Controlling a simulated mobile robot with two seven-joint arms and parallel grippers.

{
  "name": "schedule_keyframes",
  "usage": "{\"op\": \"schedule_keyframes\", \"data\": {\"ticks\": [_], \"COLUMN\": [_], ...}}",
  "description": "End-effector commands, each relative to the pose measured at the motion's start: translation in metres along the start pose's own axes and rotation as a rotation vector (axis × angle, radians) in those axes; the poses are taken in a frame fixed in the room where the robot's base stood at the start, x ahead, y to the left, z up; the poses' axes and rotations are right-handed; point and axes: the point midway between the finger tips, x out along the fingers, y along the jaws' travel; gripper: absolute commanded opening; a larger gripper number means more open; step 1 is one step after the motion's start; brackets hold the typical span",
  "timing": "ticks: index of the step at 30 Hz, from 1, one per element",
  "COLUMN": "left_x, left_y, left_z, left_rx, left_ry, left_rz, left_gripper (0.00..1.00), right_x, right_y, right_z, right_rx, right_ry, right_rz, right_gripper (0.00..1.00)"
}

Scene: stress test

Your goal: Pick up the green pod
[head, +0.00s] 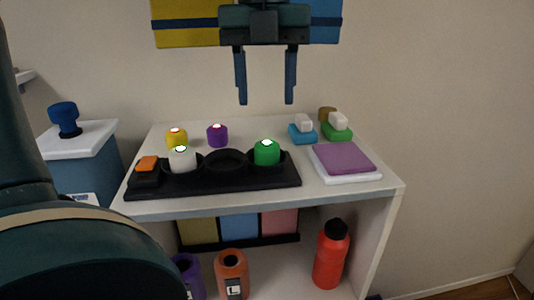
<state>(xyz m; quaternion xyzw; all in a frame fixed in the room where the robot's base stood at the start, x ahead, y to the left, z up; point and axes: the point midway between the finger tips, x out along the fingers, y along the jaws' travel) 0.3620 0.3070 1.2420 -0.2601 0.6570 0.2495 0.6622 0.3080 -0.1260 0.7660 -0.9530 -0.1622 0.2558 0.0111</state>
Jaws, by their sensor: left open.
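The green pod (267,153) sits in the right-hand holder of a black tray (240,181) on the white table. It is upright with a bright white top. My left gripper (265,103) points down at the upper middle of the head view, with its two dark blue fingers wide apart and nothing between them. In the picture it appears above the green pod and apart from it. My right gripper is not in view.
A white pod (183,159) and an orange block (147,164) are in the tray, whose middle holder is empty. Yellow (176,138) and purple (217,135) pods stand behind. Purple pad (343,158) and small blocks (337,130) are right. A red bottle (330,258) stands below.

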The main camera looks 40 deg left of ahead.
Motion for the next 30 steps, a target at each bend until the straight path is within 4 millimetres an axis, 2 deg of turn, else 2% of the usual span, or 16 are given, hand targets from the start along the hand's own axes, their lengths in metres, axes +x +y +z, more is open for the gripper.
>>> {"op": "schedule_keyframes", "data": {"ticks": [1, 3, 11, 19, 29, 30], "left_x": [0.011, 0.021, 0.041, 0.079, 0.086, 0.086], "left_y": [0.001, 0.0, 0.0, 0.001, 0.001, 0.001], "left_z": [-0.001, 0.0, 0.001, 0.006, 0.006, 0.006], "left_rx": [0.001, 0.001, 0.0, 0.0, -0.002, -0.002], "left_ry": [0.005, 0.004, 0.002, 0.004, -0.001, -0.001], "left_rz": [0.001, 0.001, -0.001, -0.001, -0.003, -0.003], "left_gripper": [0.48, 0.48, 0.48, 0.48, 0.48, 0.45], "right_x": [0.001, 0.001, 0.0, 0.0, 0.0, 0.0], "right_y": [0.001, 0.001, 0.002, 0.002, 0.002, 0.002], "right_z": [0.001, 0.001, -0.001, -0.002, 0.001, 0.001], "right_rx": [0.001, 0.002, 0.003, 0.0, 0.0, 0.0], "right_ry": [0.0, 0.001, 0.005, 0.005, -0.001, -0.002], "right_rz": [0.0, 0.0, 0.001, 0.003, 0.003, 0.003], "right_gripper": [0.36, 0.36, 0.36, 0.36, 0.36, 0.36]}}
